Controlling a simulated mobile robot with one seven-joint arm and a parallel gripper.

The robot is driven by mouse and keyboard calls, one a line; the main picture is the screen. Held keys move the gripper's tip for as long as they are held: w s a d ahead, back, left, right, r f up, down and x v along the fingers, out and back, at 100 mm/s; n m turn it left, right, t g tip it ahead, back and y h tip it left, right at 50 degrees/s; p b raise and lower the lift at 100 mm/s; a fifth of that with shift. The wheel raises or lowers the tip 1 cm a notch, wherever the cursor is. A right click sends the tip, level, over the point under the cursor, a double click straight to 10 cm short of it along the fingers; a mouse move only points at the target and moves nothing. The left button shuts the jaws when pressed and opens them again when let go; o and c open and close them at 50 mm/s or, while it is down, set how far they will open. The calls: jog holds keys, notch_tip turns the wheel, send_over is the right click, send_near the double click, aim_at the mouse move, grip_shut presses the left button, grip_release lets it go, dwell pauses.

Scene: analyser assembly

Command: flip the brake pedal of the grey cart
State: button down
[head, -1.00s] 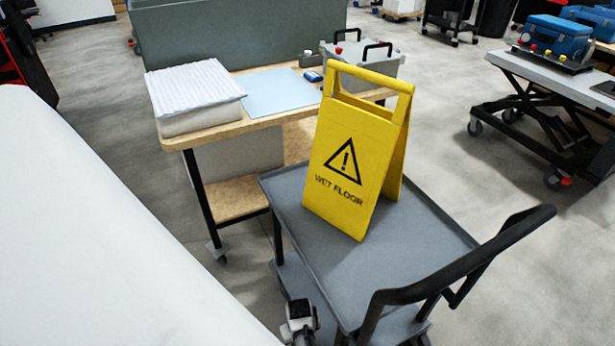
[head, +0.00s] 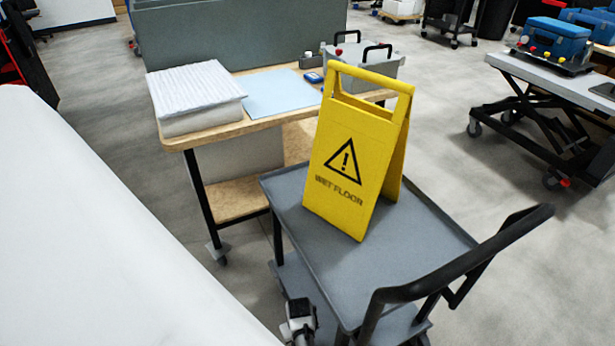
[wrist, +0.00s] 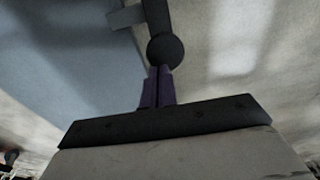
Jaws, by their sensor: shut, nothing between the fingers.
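The grey cart (head: 420,230) stands at lower right in the head view, with a black push handle (head: 470,262). In the wrist view my gripper (wrist: 158,72) has its two purple fingers together, with nothing between them. A dark round part (wrist: 166,50) lies directly at the fingertips, with a dark bar (wrist: 157,14) beyond it. This may be the brake pedal or part of a castor; I cannot tell which, nor whether the fingers touch it. In the head view, a white and black end of my arm shows low beside the cart's lower shelf (head: 295,280).
A yellow wet floor sign (head: 350,165) stands on the cart's top. A wooden table (head: 228,131) with white sheets (head: 195,90) and a grey box (head: 365,62) stands behind it. A lift table (head: 545,75) is at upper right. Floor right of the cart is clear.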

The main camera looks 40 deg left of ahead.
jog(key=shift+h, duration=0.3)
jog(key=f, duration=0.1)
jog(key=s+f, duration=0.1)
jog(key=f, duration=0.1)
jog(key=s+d+f, duration=0.1)
jog(key=shift+f, duration=0.25)
notch_tip(320, 180, up, 3)
jog(key=p, duration=0.4)
jog(key=shift+d+f+g+p, duration=0.2)
jog(key=shift+g+p, duration=0.1)
jog(key=shift+g, duration=0.1)
jog(key=r+p, duration=0.3)
jog(key=shift+w+a+r, duration=0.15)
jog(key=shift+w+r, duration=0.1)
